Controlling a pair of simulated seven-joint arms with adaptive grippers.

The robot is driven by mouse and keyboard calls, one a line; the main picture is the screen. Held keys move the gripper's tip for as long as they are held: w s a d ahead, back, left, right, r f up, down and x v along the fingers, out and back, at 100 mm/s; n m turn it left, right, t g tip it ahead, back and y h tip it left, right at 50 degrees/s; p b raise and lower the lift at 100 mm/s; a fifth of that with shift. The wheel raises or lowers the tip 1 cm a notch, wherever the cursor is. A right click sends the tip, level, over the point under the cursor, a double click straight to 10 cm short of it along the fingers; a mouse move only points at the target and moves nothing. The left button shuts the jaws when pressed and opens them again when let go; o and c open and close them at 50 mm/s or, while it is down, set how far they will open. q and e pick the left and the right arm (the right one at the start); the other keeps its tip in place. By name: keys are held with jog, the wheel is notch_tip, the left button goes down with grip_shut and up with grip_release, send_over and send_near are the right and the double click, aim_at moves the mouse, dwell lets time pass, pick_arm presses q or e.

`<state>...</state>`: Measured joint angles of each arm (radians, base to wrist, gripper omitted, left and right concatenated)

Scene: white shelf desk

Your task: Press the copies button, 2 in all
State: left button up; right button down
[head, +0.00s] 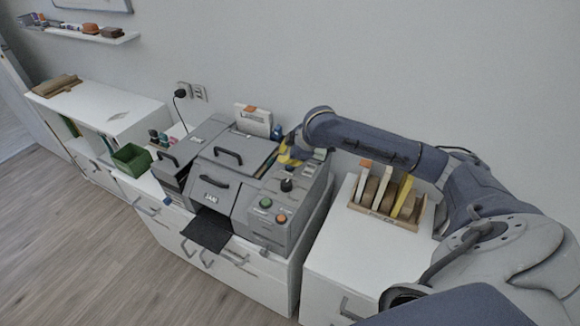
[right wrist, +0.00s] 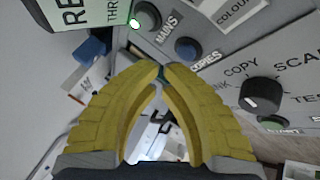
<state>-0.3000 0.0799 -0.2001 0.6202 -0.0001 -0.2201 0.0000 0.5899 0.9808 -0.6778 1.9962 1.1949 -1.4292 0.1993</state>
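The grey copier (head: 240,200) stands on the white cabinet. In the right wrist view, the dark blue copies button (right wrist: 188,48) sits on its panel beside the COPIES label (right wrist: 206,61). My right gripper (head: 288,157) is over the rear of the panel in the head view. In the right wrist view, its yellow fingers (right wrist: 163,72) come together at the tips, with nothing clearly held. The tips appear just left of and below the copies button; I cannot tell whether they touch the panel. My left gripper is out of view.
Near the copies button are the MAINS button (right wrist: 147,17) and a black dial (right wrist: 262,91). A green button (head: 266,202) and an orange button (head: 281,218) are on the copier's front. A wooden rack (head: 385,215) stands at right; a green bin (head: 131,160) is at left.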

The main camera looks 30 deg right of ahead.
aim_at(286, 166)
jog(key=shift+r, duration=2.5)
